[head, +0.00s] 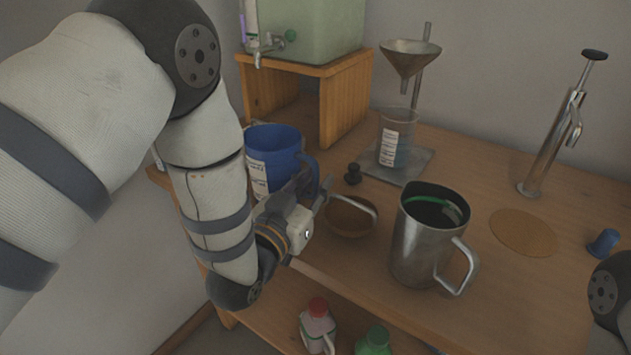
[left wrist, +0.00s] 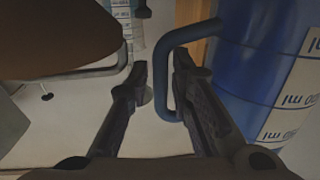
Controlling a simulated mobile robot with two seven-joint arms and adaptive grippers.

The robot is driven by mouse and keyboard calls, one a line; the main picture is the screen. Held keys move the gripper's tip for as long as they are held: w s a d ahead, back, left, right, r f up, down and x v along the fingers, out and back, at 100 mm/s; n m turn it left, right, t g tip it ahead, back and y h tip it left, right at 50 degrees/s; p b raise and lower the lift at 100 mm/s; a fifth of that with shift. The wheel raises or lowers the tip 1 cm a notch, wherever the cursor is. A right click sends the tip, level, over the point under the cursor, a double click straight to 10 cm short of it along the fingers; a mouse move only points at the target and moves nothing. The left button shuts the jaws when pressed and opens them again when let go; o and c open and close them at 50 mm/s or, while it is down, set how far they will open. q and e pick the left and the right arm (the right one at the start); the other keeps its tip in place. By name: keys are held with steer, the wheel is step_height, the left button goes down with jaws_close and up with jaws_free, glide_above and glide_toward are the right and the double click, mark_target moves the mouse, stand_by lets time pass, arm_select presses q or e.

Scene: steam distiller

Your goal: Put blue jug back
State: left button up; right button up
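The blue jug (head: 272,148) with a white label stands upright at the left end of the wooden table, its handle (head: 309,176) turned to the right. My left gripper (head: 309,190) is at this handle, in front of the jug. In the left wrist view the jug (left wrist: 255,70) fills the right side, and its handle (left wrist: 163,88) passes between the two open fingers (left wrist: 160,75). I see a gap on the left finger's side; contact on the other side is unclear. My right gripper is not in view; only part of my right arm shows at the right edge.
A wooden stand (head: 345,98) carries a green tank (head: 312,30) behind the jug. A brown bowl (head: 350,218) with a metal handle and a steel jug (head: 428,238) stand to the right, close by. A funnel (head: 410,58) is above a beaker (head: 396,138). Bottles sit on the lower shelf.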

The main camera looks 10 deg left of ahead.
arm_select(q)
steer(key=shift+r, duration=0.2)
steer(key=v, duration=0.9)
steer(key=shift+s+p, duration=0.25)
steer(key=shift+p, duration=0.1)
steer(key=s+a+f+g+y+p, duration=0.15)
steer(key=s+f+g+p, duration=0.25)
steer(key=s+f+g, duration=0.65)
steer(key=s+a+f+n+g, duration=0.1)
steer(key=s+a+f+g, duration=0.1)
steer(key=s, duration=0.6)
steer(key=s+a+f+n+g+y, duration=0.1)
steer(key=s+a+f+g, duration=0.1)
steer(key=s+f, duration=0.4)
steer(key=s+a+f+n+g+y, duration=0.1)
steer(key=s+f+g, duration=0.3)
steer(key=s, duration=0.6)
steer(key=shift+s+a+g, duration=0.35)
steer(key=shift+s+a, duration=0.05)
steer(key=shift+a, duration=0.4)
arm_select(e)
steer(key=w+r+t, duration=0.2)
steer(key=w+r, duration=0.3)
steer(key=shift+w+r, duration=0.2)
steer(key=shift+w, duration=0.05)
